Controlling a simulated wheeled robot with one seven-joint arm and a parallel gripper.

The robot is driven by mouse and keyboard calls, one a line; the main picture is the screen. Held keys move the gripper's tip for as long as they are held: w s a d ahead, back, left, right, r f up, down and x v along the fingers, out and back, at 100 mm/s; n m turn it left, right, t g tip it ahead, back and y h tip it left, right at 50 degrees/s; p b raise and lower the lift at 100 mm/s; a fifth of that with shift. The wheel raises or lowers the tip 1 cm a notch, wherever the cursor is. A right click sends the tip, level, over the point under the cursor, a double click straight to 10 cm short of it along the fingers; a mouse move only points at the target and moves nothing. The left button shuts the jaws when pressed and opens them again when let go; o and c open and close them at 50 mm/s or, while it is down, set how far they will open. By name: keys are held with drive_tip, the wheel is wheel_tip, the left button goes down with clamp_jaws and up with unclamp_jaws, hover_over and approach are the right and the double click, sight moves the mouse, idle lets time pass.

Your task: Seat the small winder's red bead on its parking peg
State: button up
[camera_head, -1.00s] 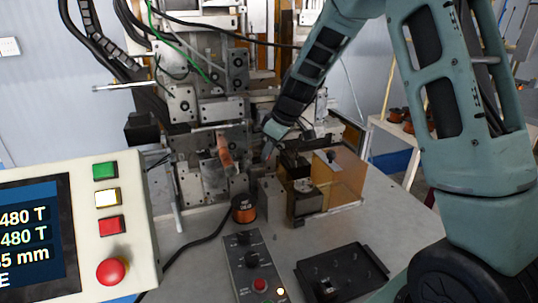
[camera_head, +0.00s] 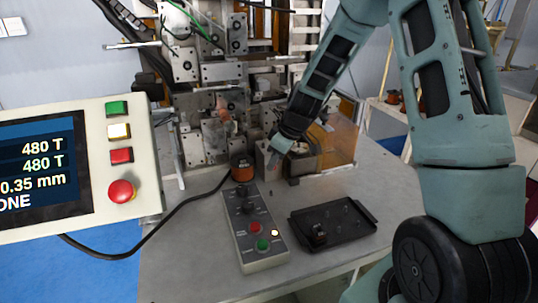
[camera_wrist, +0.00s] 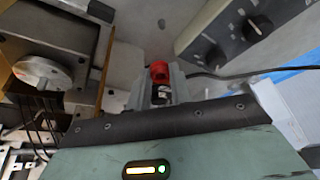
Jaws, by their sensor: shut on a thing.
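The red bead (camera_wrist: 159,69) shows in the wrist view between the fingertips of my gripper (camera_wrist: 159,82). My gripper is shut on it, with a small dark and pale part just below the red. In the head view my gripper (camera_head: 277,158) is low in front of the winder (camera_head: 215,110), right of the copper wire spool (camera_head: 242,168). The bead is too small to make out there. I cannot tell which part is the parking peg.
A control box (camera_head: 255,228) with knobs and buttons lies on the table in front; its knobs also show in the wrist view (camera_wrist: 252,28). Right of it is a black tray (camera_head: 333,224) with small pegs. A metal disc (camera_wrist: 42,72) sits left of my gripper. An amber clear panel (camera_head: 340,140) stands at right.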

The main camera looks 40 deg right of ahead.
sight(272, 191)
drive_tip(key=shift+s+a+f+b, duration=0.15)
drive_tip(key=shift+f+b, duration=0.55)
drive_tip(key=shift+f, duration=0.45)
drive_tip(key=shift+s+a+f+b, duration=0.15)
drive_tip(key=shift+f+b, duration=0.55)
drive_tip(key=shift+f, duration=0.5)
drive_tip(key=shift+s+a+f+b, duration=0.15)
drive_tip(key=shift+f+b, duration=0.55)
drive_tip(key=shift+f, duration=0.45)
drive_tip(key=shift+f, duration=0.1)
drive_tip(key=shift+f+b, duration=0.85)
drive_tip(key=shift+b, duration=0.1)
drive_tip(key=shift+f, duration=0.1)
drive_tip(key=o, duration=1)
